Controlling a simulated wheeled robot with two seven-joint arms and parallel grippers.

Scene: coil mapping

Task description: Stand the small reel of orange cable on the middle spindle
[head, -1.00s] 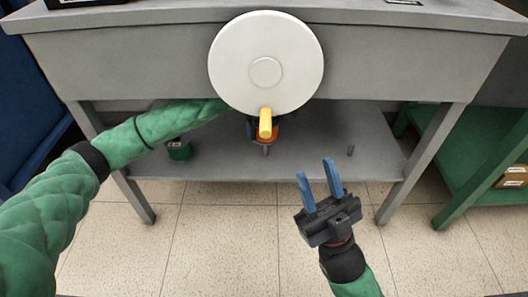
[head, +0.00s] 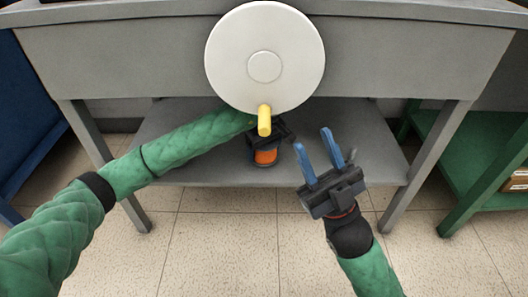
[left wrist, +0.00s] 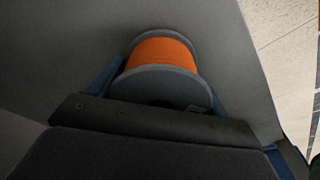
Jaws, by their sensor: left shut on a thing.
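The small reel of orange cable (head: 265,157) is in my left gripper (head: 267,137), below the white disc in the head view. It also shows in the left wrist view (left wrist: 163,53), with grey flanges and a blue finger on either side of it. My left gripper is shut on it. The reel looks upright near the front of the lower shelf (head: 205,170); I cannot tell whether it touches a spindle or the shelf. The middle spindle is not visible. My right gripper (head: 326,156) is open and empty, in front of the shelf at the right.
A green shelf unit (head: 475,180) stands at the right. Tiled floor (head: 220,245) in front is clear.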

